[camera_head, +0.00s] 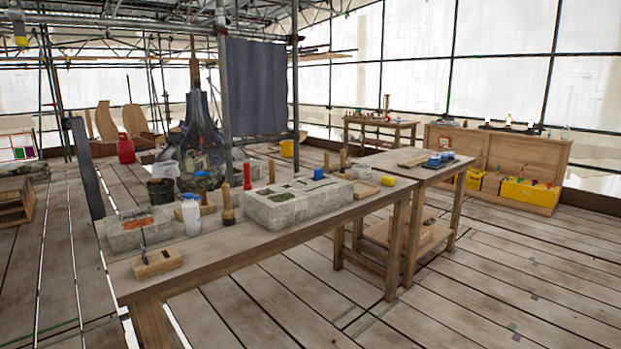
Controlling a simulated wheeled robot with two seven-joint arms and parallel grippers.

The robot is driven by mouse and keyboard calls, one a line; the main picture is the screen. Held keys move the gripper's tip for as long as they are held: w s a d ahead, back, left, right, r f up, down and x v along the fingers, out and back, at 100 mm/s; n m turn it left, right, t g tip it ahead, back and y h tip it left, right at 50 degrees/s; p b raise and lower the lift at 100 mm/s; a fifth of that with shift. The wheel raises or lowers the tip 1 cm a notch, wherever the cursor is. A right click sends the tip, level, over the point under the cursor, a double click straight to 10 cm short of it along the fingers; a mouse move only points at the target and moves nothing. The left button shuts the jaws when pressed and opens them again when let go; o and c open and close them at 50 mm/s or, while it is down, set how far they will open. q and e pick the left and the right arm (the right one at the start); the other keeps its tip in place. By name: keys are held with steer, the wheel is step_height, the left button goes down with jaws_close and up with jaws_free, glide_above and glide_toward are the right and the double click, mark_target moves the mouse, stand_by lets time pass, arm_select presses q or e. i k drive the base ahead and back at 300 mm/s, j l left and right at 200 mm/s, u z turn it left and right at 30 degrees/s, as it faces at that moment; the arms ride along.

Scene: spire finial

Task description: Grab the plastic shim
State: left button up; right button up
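I cannot pick out the plastic shim for certain. A small blue piece (318,174) stands at the back of the large pale stone block (298,208) on the near wooden bench; I cannot tell whether it is a shim. Small dark pieces also lie on that block, too small to identify. Neither of my grippers is in view.
The near bench (230,255) also holds a white bottle (191,215), a mallet (227,207), a wooden block (157,263) and a smaller stone (128,234). A second table (410,160) adjoins it. Yellow crates (528,192) stand far right.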

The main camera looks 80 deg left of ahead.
mark_target(317, 173)
steer(key=u, duration=2.75)
